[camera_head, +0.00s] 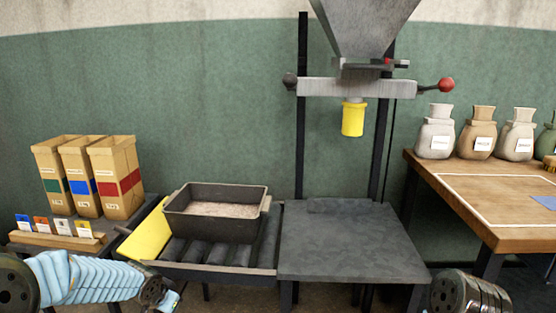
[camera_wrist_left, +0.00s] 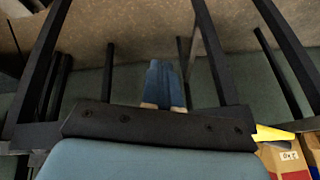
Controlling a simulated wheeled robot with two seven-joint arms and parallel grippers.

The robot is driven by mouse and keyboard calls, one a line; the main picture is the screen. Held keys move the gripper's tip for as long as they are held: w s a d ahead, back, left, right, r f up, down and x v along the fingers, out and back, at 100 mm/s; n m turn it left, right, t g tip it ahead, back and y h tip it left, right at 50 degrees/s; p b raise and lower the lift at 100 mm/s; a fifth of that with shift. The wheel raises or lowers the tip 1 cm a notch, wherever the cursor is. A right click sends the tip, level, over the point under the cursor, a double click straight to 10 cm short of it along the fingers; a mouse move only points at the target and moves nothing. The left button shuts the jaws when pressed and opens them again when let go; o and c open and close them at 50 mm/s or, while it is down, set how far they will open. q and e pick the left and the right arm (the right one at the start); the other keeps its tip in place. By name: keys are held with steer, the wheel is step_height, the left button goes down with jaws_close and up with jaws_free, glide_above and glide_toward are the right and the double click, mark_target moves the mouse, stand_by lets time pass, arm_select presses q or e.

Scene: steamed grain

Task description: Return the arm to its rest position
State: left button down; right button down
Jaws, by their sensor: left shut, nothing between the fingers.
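My left arm comes in at the lower left of the head view. Its light-blue sleeved link runs rightward along the bottom edge, and the left gripper (camera_head: 172,300) is only partly seen there, low in front of the roller table. In the left wrist view the gripper's two blue fingers (camera_wrist_left: 163,82) are together with nothing between them. Dark table legs and the floor show around them. At the lower right of the head view only a dark joint of my right arm shows; its gripper is out of view.
A dark bin (camera_head: 214,232) of grain sits on the roller table (camera_head: 205,274). A hopper (camera_head: 366,25) with a yellow spout (camera_head: 353,118) hangs above a grey platform (camera_head: 350,250). Paper bags (camera_head: 118,175) stand left, cloth sacks (camera_head: 480,135) on a wooden table (camera_head: 490,195) right.

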arm_select(q)
steer(key=s+d+f+n+g+h, duration=0.1)
steer(key=s+d+f+h, duration=0.1)
steer(key=s+d+f, duration=0.5)
steer(key=s+d+f+n+g+h, duration=0.1)
steer(key=s+d+f+g+h, duration=0.1)
steer(key=s+d+f, duration=0.55)
steer(key=s+d+f+n+g, duration=0.1)
steer(key=s+d+f+n, duration=0.2)
steer(key=s+f, duration=0.5)
steer(key=s+n, duration=0.1)
steer(key=s, duration=0.3)
steer(key=shift+s+d+f+g, duration=0.15)
steer(key=shift+d+f+g, duration=0.1)
steer(key=shift+g, duration=0.05)
